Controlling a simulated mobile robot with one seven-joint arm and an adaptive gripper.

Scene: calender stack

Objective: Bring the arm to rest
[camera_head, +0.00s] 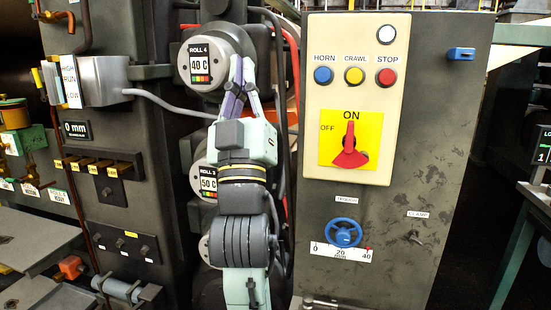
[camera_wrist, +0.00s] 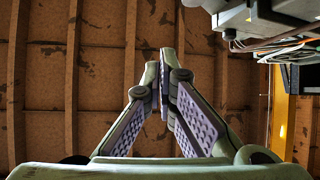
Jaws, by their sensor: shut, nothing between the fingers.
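My gripper (camera_head: 240,62) points upward in front of the calender stack, with its fingers shut and nothing between them. In the head view its fingertips overlap the right edge of the ROLL 4 end cap (camera_head: 202,70), which reads 40 C. I cannot tell whether they touch it. The wrist view shows the two purple-padded fingers meeting at the tips (camera_wrist: 166,58). My arm rises from the bottom centre and partly hides the ROLL 3 end cap (camera_head: 205,181), which reads 50 C.
The control panel (camera_head: 395,60) stands to the right, with HORN, CRAWL and STOP buttons. Its red switch (camera_head: 349,147) points to ON. A blue handwheel (camera_head: 343,232) sits below. A grey-lidded box (camera_head: 100,80) and yellow levers (camera_head: 90,165) are left. Brown ribbed panelling (camera_wrist: 60,80) fills much of the wrist view.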

